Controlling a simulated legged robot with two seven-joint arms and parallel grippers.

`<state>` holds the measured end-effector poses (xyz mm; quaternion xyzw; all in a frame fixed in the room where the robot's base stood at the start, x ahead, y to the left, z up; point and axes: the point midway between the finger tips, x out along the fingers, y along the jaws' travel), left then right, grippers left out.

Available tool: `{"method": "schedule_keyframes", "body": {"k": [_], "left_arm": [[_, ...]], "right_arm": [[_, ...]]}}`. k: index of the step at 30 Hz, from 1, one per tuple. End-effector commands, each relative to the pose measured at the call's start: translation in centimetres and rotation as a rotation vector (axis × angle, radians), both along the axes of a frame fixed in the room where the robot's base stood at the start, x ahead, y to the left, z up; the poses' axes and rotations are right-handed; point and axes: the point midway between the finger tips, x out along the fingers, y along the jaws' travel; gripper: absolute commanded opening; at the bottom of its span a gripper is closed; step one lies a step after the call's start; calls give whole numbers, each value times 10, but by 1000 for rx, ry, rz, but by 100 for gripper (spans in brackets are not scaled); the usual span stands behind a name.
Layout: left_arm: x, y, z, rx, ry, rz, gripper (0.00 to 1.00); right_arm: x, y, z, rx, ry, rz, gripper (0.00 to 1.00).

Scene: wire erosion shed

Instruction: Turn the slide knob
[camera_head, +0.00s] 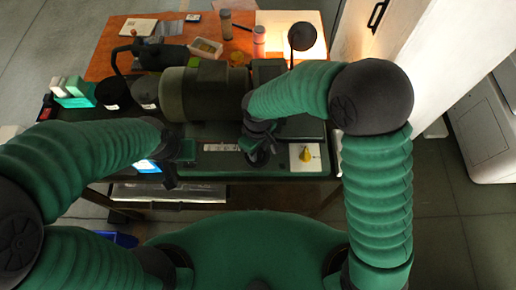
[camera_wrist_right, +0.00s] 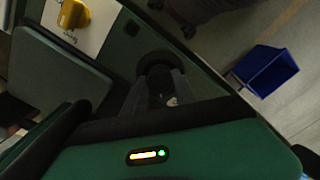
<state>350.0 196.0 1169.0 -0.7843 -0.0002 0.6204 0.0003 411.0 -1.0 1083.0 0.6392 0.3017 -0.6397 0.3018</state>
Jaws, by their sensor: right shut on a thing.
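The slide knob is a dark round knob (camera_wrist_right: 156,62) on the green front panel of the machine (camera_head: 222,163). My right gripper (camera_head: 259,150) reaches down to this knob at the panel, and its wrist and fingers hide most of it in the head view. In the right wrist view the fingers (camera_wrist_right: 158,88) are shut on the knob. My left gripper (camera_head: 172,174) hangs over the left part of the panel, apart from the knob. Its fingertips are too dark and small to tell whether they are open.
A yellow knob (camera_head: 306,154) on a white plate sits right of my right gripper. A large dark cylinder (camera_head: 205,93) lies behind the panel. Bottles, a tray (camera_head: 206,48) and papers lie on the orange bench top. A blue bin (camera_wrist_right: 266,72) stands on the floor.

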Motion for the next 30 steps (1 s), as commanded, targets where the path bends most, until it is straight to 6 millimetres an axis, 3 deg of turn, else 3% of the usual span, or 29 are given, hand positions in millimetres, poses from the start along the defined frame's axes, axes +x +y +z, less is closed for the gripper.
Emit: {"method": "schedule_keyframes", "body": {"k": [10, 11, 16, 25, 30], "left_arm": [[0, 0, 0, 0, 0, 0, 36], [0, 0, 0, 0, 0, 0, 36], [0, 0, 0, 0, 0, 0, 36], [0, 0, 1, 0, 0, 0, 36], [0, 0, 17, 0, 0, 0, 36]], "right_arm": [[5, 3, 3, 9, -15, 2, 0], [5, 3, 3, 9, -15, 2, 35], [3, 2, 2, 5, -9, 2, 55], [0, 1, 3, 2, -4, 1, 55], [1, 1, 21, 3, -5, 0, 55]]}}
